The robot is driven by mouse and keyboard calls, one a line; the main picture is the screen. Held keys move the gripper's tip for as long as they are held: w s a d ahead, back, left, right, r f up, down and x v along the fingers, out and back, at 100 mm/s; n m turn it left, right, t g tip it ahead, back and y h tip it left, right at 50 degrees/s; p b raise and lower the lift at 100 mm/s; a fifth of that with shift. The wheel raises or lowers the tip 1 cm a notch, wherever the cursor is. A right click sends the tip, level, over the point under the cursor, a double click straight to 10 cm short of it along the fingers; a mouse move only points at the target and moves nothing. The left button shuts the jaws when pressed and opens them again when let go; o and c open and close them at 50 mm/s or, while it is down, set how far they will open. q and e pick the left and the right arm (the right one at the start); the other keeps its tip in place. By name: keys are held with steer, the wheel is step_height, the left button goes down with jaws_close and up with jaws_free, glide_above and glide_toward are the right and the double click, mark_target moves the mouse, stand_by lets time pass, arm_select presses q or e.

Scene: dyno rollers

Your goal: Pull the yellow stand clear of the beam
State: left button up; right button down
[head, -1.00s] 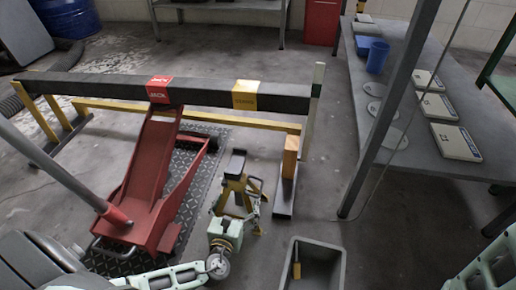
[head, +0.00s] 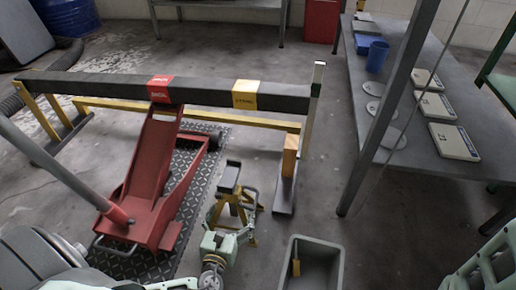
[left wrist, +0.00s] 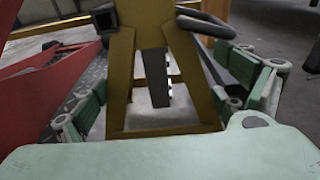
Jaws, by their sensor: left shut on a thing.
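The yellow stand (head: 234,208) with a dark saddle on top stands on the floor in front of the beam (head: 205,94). In the head view, floor shows between the stand's top and the beam. My left gripper (head: 232,222) is around the stand's lower part from the near side. In the left wrist view, the stand's yellow legs (left wrist: 121,75) fill the middle, with green fingers on both sides of them. The beam is dark, with a red label and a yellow label, and spans trestle legs. My right gripper is out of view; only part of that arm shows at bottom right.
A red floor jack (head: 150,185) stands under the beam's red label, left of the stand, on a tread plate (head: 190,205). A grey bin (head: 338,262) is close at the right. The trestle foot (head: 284,196) lies right of the stand. A workbench (head: 405,135) is further right.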

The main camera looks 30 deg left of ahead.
arm_select(q)
steer(key=shift+s+d+f, duration=0.1)
steer(key=shift+s+f, duration=0.2)
steer(key=shift+p+v, duration=0.4)
steer(key=shift+v, duration=1.1)
steer(key=shift+f, duration=0.2)
steer(key=o, duration=1.8)
steer(key=shift+s, duration=0.1)
steer(key=shift+o, duration=0.2)
